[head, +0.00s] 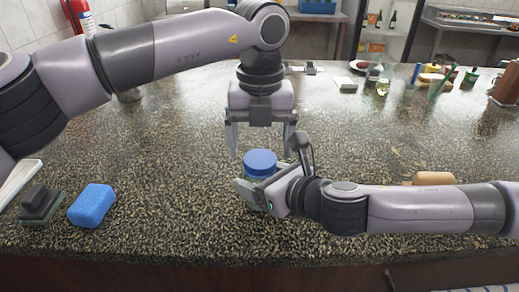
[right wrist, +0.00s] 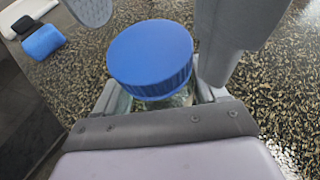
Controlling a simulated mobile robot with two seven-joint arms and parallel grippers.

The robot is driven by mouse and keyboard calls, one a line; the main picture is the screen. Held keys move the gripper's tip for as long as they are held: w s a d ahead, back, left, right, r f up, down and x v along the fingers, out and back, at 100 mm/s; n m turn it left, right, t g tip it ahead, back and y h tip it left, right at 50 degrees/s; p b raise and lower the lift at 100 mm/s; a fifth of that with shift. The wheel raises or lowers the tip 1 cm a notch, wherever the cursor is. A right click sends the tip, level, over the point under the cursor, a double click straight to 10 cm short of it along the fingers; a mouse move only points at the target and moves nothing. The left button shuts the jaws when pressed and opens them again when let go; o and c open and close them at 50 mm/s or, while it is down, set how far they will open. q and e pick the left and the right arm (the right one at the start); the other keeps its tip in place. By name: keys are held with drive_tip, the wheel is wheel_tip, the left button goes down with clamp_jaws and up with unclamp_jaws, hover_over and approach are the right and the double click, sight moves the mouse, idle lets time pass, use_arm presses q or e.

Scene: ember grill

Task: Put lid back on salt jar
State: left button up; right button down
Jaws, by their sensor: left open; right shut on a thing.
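The salt jar (right wrist: 170,102) is a clear jar, mostly hidden behind my right gripper. Its blue lid (head: 260,161) sits on top of it and looks about level; I cannot tell whether it is screwed tight. The lid also fills the middle of the right wrist view (right wrist: 150,55). My right gripper (head: 257,192) is shut on the jar below the lid. My left gripper (head: 260,142) points down just above and behind the lid, its fingers open and apart, with nothing between them. Parts of its fingers show at the top of the right wrist view.
A blue sponge (head: 92,205) and a dark scrubber-like block (head: 41,205) lie at the counter's left front. A brown rounded object (head: 433,179) lies behind my right arm. Bottles and small items stand at the back right. The speckled counter (head: 180,170) is clear around the jar.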

use_arm(q)
wheel_tip(320, 180, up, 2)
drive_tip(key=shift+r, duration=0.2)
drive_tip(key=shift+c, duration=0.3)
drive_tip(key=shift+r, duration=0.1)
drive_tip(key=shift+c, duration=1)
drive_tip(key=shift+r, duration=1.6)
drive_tip(key=shift+f, duration=0.15)
drive_tip(key=shift+f, duration=3.9)
